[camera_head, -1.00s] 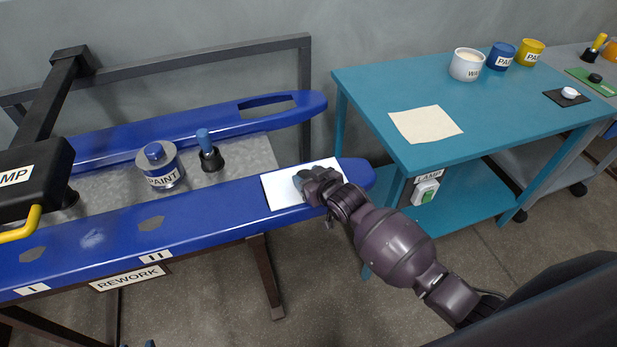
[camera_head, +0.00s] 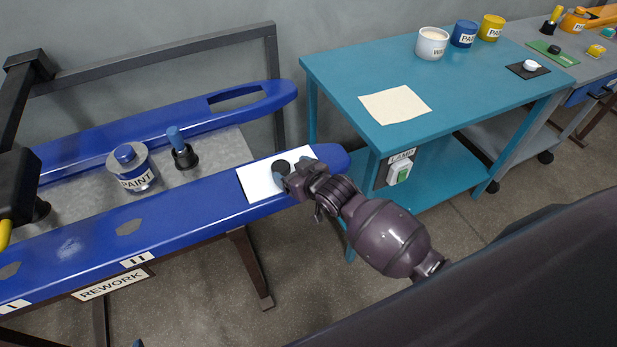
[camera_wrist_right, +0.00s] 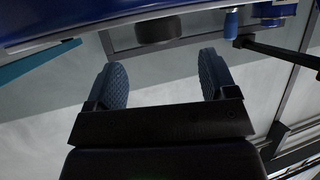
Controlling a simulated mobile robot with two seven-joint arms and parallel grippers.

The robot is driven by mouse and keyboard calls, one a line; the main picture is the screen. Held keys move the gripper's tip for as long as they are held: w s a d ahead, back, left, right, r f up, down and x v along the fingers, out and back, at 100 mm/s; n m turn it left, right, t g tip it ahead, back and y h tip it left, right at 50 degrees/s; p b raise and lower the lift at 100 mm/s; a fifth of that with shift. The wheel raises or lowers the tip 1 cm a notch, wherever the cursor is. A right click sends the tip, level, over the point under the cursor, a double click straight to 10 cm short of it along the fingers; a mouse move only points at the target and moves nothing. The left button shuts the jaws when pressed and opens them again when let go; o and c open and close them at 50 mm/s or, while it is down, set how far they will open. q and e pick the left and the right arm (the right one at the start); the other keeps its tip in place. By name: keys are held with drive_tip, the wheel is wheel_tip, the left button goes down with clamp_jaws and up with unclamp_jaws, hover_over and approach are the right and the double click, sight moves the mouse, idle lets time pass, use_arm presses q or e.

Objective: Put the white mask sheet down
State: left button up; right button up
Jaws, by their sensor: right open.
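The white mask sheet (camera_head: 257,183) lies flat on the right end of the front blue beam (camera_head: 200,206). A dark round puck (camera_head: 281,167) stands on the sheet; it also shows in the right wrist view (camera_wrist_right: 158,28), which sees the scene upside down. My right gripper (camera_head: 287,181) is at the sheet's right side, close to the puck. In the wrist view its two blue-grey fingers (camera_wrist_right: 163,80) are wide apart with nothing between them. The puck is beyond the fingertips. A small blue tip at the bottom edge may be my left gripper (camera_head: 137,343); its jaws cannot be made out.
The teal table (camera_head: 345,73) at the right holds a cream sheet (camera_head: 395,104) and several pots. A lamp head (camera_head: 18,185) is at the left.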

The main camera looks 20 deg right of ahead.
drive_tip(key=v, duration=0.7)
drive_tip(key=shift+s+r+p, duration=0.2)
drive_tip(key=shift+s+p, duration=0.15)
drive_tip(key=shift+p, duration=0.05)
